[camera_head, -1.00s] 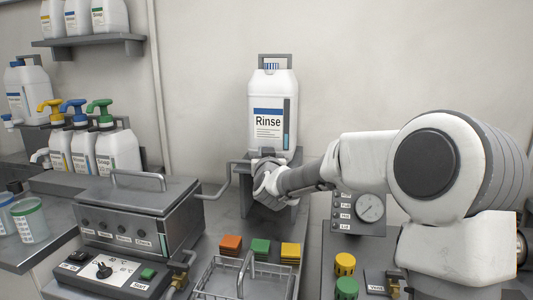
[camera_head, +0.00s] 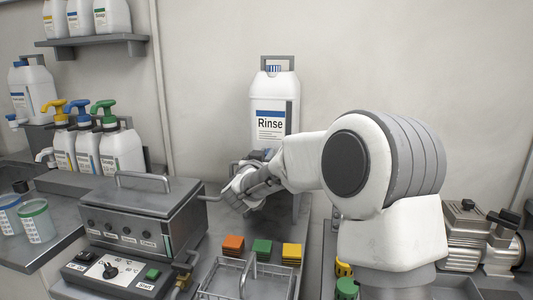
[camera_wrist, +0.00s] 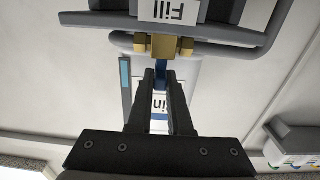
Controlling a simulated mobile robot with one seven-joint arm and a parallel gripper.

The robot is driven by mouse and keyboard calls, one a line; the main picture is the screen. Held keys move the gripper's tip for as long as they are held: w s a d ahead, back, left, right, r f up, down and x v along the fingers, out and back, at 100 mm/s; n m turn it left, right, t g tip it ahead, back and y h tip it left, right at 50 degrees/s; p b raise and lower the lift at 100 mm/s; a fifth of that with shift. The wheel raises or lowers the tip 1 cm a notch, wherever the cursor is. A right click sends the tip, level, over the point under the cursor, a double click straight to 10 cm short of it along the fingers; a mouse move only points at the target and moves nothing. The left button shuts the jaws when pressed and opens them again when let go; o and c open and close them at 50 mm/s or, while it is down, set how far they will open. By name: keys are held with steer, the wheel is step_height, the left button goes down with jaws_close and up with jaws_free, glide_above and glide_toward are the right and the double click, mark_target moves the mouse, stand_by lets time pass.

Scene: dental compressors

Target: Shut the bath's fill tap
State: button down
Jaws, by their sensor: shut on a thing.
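The bath (camera_head: 150,205) is a grey metal box with a closed, handled lid at the left of the head view. The white Rinse container (camera_head: 270,105) stands upright on a grey stand behind my gripper. In the wrist view, which is upside down, a brass tap (camera_wrist: 164,45) sits beside a white Fill label (camera_wrist: 170,10). My gripper (camera_wrist: 161,75) is shut on the tap's blue lever (camera_wrist: 161,70), which shows between the dark fingers. In the head view my gripper (camera_head: 238,193) is in front of the stand, right of the bath, and the tap is hidden.
A wire basket (camera_head: 210,278) and orange, green and yellow blocks (camera_head: 262,250) lie in front of my gripper. Pump bottles (camera_head: 88,145) stand behind the bath. Cups (camera_head: 37,222) are at the far left. A metal compressor (camera_head: 475,235) stands at the right.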

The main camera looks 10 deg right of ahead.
stand_by(0.3)
steer(key=c, duration=0.8)
jaws_free()
steer(key=shift+c, duration=0.2)
steer(key=shift+s+a, duration=0.2)
steer(key=shift+s, duration=0.25)
steer(key=p+v, duration=0.2)
steer(key=v, duration=1.4)
steer(key=shift+s, duration=0.2)
steer(key=shift+a, duration=0.15)
